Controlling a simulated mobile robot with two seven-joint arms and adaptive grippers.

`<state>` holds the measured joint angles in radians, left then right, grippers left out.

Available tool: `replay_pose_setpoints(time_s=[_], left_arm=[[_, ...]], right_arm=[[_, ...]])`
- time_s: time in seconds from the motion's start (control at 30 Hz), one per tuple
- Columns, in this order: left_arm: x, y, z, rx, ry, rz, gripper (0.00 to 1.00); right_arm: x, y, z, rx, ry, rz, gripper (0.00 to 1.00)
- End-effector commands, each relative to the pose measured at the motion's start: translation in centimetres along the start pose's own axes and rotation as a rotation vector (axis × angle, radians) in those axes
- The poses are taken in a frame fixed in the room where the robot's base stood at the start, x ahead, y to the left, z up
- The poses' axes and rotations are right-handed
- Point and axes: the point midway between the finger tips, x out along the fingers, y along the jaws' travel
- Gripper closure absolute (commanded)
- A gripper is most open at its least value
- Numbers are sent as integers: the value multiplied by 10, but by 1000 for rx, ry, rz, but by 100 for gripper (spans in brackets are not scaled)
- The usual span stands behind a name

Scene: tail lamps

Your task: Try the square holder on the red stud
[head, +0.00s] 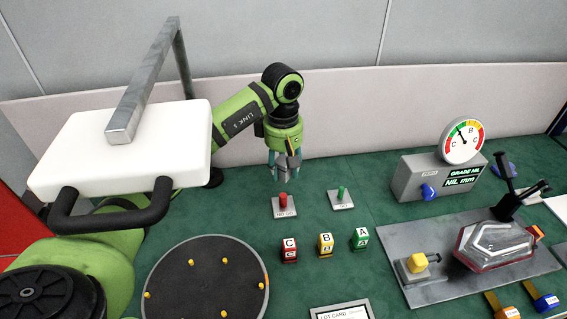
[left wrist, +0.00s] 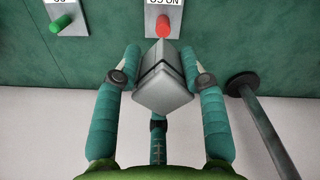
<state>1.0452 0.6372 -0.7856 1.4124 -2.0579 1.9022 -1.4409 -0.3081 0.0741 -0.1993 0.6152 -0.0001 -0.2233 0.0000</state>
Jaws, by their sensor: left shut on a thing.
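My left gripper (head: 285,172) is shut on a grey, box-shaped square holder (left wrist: 165,82), seen between the fingers in the left wrist view (left wrist: 164,75). The fingers hide much of it in the head view. The red stud (head: 283,200) stands upright on a small grey labelled plate (head: 293,213), just in front of and below the gripper. It also shows in the left wrist view (left wrist: 162,27), just past the holder's edge. The holder appears raised and apart from the stud. My right gripper is out of view.
A green stud (head: 341,194) stands on a similar plate to the right. Three lettered blocks, red (head: 289,250), yellow (head: 325,245) and green (head: 360,239), stand nearer. A round dark tray (head: 200,262) with yellow pegs is at lower left. A dial gauge box (head: 425,178) is at right.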

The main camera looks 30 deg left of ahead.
Motion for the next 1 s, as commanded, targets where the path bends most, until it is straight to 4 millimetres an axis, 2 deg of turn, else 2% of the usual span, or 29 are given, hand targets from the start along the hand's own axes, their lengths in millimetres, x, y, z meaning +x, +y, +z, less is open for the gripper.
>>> replay_pose_setpoints(time_s=[0.3,0.5,0.8,1.0], left_arm=[[1,0,0,28,2,0,80],[19,-1,0,26,0,-1,80],[50,-1,-1,25,0,-1,80],[59,-1,-1,25,0,-1,80]], right_arm=[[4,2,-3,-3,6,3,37],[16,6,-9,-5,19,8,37],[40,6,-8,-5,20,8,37],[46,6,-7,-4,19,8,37]])
